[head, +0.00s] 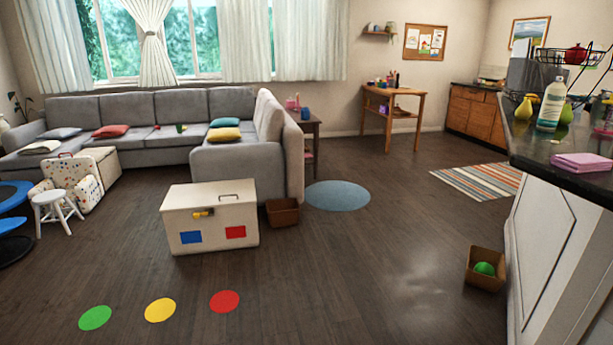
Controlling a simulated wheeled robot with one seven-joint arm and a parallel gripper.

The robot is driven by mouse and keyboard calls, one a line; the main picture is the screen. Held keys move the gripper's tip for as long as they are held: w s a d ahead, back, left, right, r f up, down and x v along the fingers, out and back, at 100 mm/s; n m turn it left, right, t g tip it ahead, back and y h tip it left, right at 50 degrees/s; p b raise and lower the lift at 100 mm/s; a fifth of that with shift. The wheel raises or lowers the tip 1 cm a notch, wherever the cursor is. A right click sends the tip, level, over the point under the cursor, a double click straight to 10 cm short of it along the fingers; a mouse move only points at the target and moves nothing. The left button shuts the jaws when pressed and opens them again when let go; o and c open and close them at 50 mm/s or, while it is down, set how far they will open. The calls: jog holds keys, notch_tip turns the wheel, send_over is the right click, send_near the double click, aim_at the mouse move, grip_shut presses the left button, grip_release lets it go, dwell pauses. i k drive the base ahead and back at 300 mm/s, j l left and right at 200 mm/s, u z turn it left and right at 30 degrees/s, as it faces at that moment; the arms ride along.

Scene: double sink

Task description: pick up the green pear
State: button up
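A green rounded fruit (567,114), which looks like the green pear, sits on the dark counter (545,152) at the right. It is partly hidden behind a white pump bottle (551,106). A yellow pear-shaped fruit (524,108) stands on the counter to the left of the bottle. My gripper is not in view.
A pink stack like folded cloth or sponge (581,162) lies near the counter's front edge. A wire basket (572,57) holds a red item above the counter. On the floor are a small brown bin with a green ball (485,268) and a white chest (209,216). The central floor is clear.

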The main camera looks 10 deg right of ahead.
aim_at(566, 116)
jog(key=i, duration=1.9)
jog(key=i+j+z, duration=0.15)
jog(key=i+z, duration=0.25)
jog(key=i, duration=0.2)
jog(key=i+j+z, duration=0.4)
jog(key=i, duration=0.2)
jog(key=i+j+z, duration=0.7)
jog(key=j, duration=0.3)
jog(key=i+j+z, duration=0.3)
jog(key=j, duration=0.4)
jog(key=i+j+z, duration=0.15)
jog(key=j, duration=0.25)
jog(key=i, duration=0.05)
